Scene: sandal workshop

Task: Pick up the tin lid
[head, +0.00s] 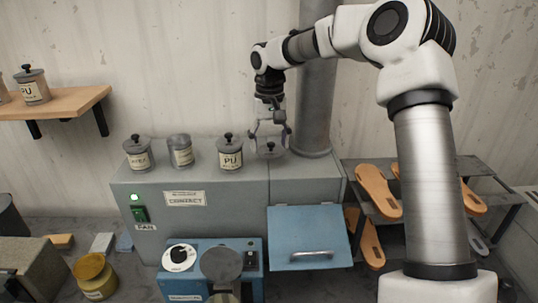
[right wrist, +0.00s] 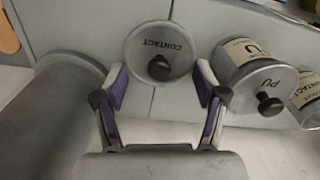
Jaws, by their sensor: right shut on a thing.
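The tin lid (head: 270,150) is a grey disc with a black knob, at the right end of the grey cabinet's top. In the right wrist view the lid (right wrist: 158,52) faces the camera and reads CONTACT. My right gripper (head: 269,132) reaches down from above and is shut on the lid, one finger on each side of its rim. In the right wrist view its fingertips (right wrist: 161,75) flank the disc. I cannot tell whether the lid touches the cabinet top. A labelled tin without a knobbed lid (head: 182,152) stands further left. My left gripper is not in view.
A PU tin (head: 230,155) with a knobbed lid stands just left of my right gripper; another lidded tin (head: 138,155) is at the left. A thick grey pipe (head: 316,100) rises close on the right. A sandal rack (head: 485,178) stands further right.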

